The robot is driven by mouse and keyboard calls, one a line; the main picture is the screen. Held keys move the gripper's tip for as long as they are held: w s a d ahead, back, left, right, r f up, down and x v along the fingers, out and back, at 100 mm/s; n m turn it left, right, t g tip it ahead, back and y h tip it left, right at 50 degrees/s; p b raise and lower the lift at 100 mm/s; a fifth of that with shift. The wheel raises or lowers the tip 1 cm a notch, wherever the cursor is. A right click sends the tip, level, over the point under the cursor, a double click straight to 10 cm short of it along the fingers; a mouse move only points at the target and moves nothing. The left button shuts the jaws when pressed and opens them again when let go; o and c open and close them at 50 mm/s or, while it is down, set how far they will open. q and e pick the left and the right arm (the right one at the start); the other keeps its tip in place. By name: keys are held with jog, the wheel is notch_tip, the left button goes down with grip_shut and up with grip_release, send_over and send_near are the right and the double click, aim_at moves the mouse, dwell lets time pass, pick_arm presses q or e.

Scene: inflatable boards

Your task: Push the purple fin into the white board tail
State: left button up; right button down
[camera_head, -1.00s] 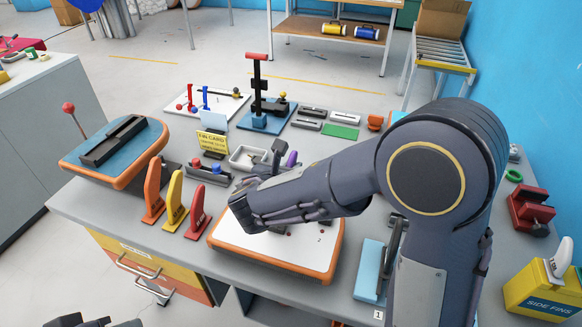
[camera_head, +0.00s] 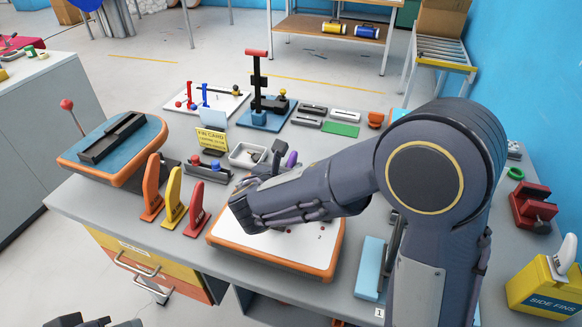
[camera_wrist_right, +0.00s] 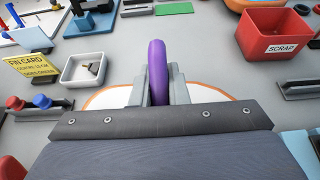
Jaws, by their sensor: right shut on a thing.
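The purple fin (camera_head: 292,158) shows as a small tip beside my right gripper (camera_head: 279,158) in the head view. In the right wrist view the purple fin (camera_wrist_right: 157,70) stands between the two grey fingers of my right gripper (camera_wrist_right: 158,92), which is shut on it. The white board tail (camera_head: 285,250), with an orange rim, lies under my right forearm; its white top (camera_wrist_right: 112,97) also shows behind the fingers in the wrist view. The fin's lower end is hidden, so I cannot tell how it meets the board. A dark part of my left gripper (camera_head: 82,322) shows at the bottom edge.
Orange, yellow and red fins (camera_head: 173,200) stand left of the white board. A blue-topped board (camera_head: 146,139) lies farther left. A red scrap bin (camera_wrist_right: 276,36) shows at the wrist view's upper right.

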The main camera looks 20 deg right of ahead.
jog(key=shift+f+b, duration=0.7)
jog(key=shift+f, duration=0.2)
jog(key=c, duration=1.3)
grip_release()
jog(key=shift+v, duration=3.95)
jog(key=shift+f, duration=0.1)
